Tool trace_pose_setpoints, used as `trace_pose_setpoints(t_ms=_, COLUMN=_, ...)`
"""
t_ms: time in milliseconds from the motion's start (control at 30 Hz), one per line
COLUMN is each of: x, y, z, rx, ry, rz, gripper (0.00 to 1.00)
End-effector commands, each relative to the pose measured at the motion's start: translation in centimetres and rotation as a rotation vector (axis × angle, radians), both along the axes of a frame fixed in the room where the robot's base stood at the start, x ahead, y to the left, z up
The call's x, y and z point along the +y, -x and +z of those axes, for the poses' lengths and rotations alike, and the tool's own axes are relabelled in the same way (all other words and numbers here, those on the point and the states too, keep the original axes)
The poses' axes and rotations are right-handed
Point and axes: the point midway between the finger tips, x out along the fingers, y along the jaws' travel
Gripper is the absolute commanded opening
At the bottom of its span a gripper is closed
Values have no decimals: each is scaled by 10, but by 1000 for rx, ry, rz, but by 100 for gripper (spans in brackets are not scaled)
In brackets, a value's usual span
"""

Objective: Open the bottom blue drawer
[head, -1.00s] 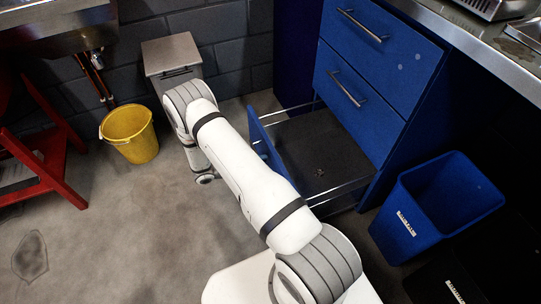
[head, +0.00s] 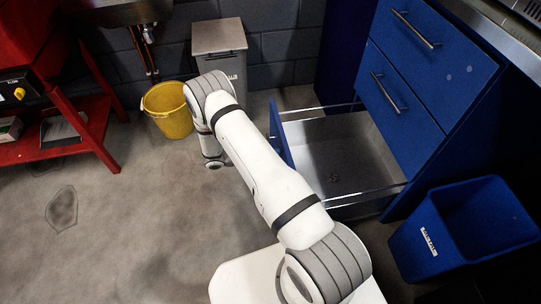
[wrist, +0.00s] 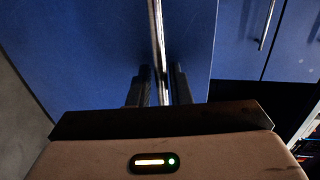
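The bottom blue drawer (head: 281,140) is pulled well out of the blue cabinet (head: 432,75) in the head view. In the wrist view the blue drawer front (wrist: 90,60) fills the left and middle. The metal handle (wrist: 156,30) runs down between the two dark fingers of my gripper (wrist: 160,75), which are close together, one on each side. My gripper looks shut on this handle.
Two upper drawers with bar handles (head: 415,29) are closed. A blue bin (head: 465,235) stands right of the cabinet. A yellow bucket (head: 168,112), a grey pedal bin (head: 219,50) and a red stand (head: 75,125) are at the left and back. The floor (head: 130,220) at left is clear.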

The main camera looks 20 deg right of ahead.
Motion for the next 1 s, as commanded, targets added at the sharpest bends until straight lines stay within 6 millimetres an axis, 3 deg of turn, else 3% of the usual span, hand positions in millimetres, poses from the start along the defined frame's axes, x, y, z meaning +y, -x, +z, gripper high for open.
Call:
trace_pose_setpoints(t_ms=367, x=2, y=1, z=2, rx=2, ry=3, rz=-7, gripper=25)
trace_pose_setpoints(t_ms=700, x=54, y=-8, z=13, rx=1, ry=1, rz=-4, gripper=25)
trace_pose_setpoints(t_ms=1000, x=74, y=-12, z=15, rx=3, ry=2, rz=-8, gripper=25)
